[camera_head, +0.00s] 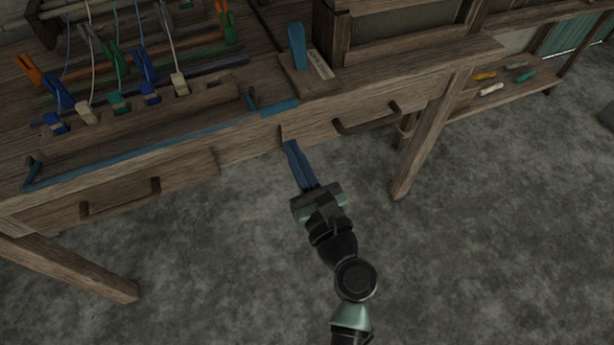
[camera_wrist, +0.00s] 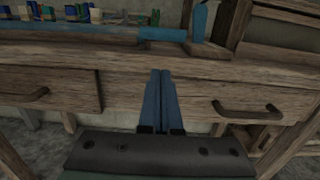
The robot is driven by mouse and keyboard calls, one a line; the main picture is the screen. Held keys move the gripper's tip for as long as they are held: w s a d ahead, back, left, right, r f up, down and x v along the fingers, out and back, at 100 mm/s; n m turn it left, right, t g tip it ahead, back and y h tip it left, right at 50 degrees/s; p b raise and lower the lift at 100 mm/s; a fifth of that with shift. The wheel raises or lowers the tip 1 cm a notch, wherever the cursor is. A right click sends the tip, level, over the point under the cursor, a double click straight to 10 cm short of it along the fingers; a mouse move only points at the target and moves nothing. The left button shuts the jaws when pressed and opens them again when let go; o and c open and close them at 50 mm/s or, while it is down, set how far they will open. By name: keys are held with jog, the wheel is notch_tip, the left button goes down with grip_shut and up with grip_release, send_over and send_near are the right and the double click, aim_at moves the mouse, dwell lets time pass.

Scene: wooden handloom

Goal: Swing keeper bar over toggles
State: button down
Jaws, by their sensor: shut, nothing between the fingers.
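The keeper bar (camera_head: 150,144) is a long thin blue bar lying along the front edge of the wooden loom bench, with a wider blue piece at its right end. In the wrist view the bar (camera_wrist: 90,32) runs across the upper left. Several toggles in blue, white and green, such as a green one (camera_head: 118,102), stand in a row behind a wooden rail, behind the bar. My gripper (camera_head: 290,147) has long blue fingers, shut and empty, in front of the bench's front face, below and apart from the bar's right end. It also shows in the wrist view (camera_wrist: 160,74).
A blue upright lever (camera_head: 297,47) stands on a wooden block right of the bar's end. Drawer handles stick out at left (camera_head: 120,198) and right (camera_head: 366,120) of my gripper. A wooden frame (camera_head: 405,40) rises at right. The floor in front is clear.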

aim_at(279, 112)
jog(key=shift+w+a+r+p, duration=0.25)
jog(key=shift+w+r+p, duration=0.05)
jog(key=shift+w+r, duration=0.5)
jog(key=shift+w+a+r+p, duration=0.2)
jog(key=shift+w+r+p, duration=0.05)
jog(key=shift+w+r, duration=0.45)
jog(key=shift+s+r, duration=0.1)
jog(key=shift+r, duration=0.05)
jog(key=p, duration=0.2)
jog(key=shift+r+p, duration=0.25)
jog(key=shift+p, duration=0.05)
